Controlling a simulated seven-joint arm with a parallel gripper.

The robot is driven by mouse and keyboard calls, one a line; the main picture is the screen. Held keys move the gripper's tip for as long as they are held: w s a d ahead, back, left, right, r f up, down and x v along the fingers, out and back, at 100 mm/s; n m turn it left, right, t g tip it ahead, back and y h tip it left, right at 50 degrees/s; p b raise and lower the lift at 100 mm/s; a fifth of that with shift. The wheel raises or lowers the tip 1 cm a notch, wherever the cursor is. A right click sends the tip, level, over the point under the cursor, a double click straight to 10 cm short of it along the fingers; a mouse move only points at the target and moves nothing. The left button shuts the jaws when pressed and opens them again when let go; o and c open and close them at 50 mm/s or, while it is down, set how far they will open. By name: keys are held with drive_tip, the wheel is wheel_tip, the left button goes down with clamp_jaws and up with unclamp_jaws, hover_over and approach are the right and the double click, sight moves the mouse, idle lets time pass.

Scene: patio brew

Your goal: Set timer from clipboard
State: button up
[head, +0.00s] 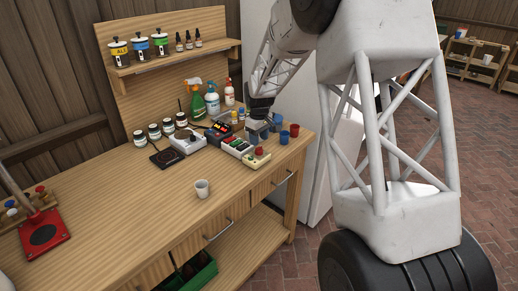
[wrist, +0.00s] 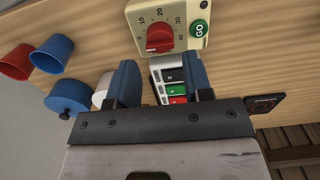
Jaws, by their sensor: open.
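The timer (wrist: 140,14) is a cream box with a red dial (wrist: 159,37), numbers around the dial and a green GO button (wrist: 200,28). In the head view the timer (head: 257,160) lies near the bench's front right edge. I cannot tell which number the dial points at. My gripper (wrist: 163,66) is open, its two blue fingers apart and empty, short of the timer in the wrist view. In the head view my gripper (head: 257,130) is over the bench's right end. I cannot make out a clipboard in either view.
A device with black, red and green keys (wrist: 176,90) lies beneath the fingers. Blue cups (head: 277,123) and a red cup (head: 294,130) stand at the bench's right end. A white cup (head: 202,189) stands on clear bench. Spray bottles (head: 198,100) stand behind.

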sight(259, 148)
drive_tip(key=shift+f, duration=2.55)
drive_tip(key=c, duration=0.6)
drive_tip(key=shift+c, duration=0.2)
drive_tip(key=shift+r+m, duration=0.1)
drive_tip(key=shift+m, duration=0.3)
drive_tip(key=m, duration=0.9)
